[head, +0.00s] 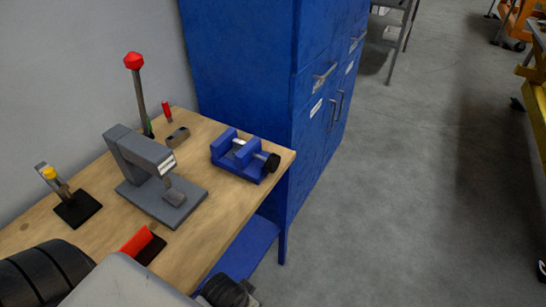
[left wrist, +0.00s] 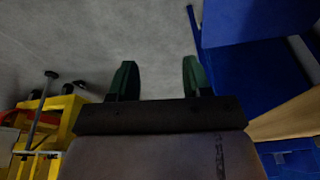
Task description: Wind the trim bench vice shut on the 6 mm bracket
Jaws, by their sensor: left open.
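The blue bench vice (head: 228,162) stands at the right end of the wooden bench, with its black knob (head: 272,162) toward the bench's outer edge. A small pale metal piece (head: 238,143) shows at its jaws; I cannot tell whether it is the 6 mm bracket or part of the vice. The jaw gap is too small to read. My left gripper (left wrist: 154,80) shows in the left wrist view as two dark green fingers, apart and empty, over the grey floor and away from the vice. My right gripper is in neither view.
On the bench (head: 110,240) stand a grey press (head: 140,150) with a red-knobbed lever (head: 134,62), a small grey block (head: 178,137), a yellow-topped tool on a black base (head: 78,209) and a red-and-black item (head: 138,242). A blue cabinet (head: 245,60) rises behind.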

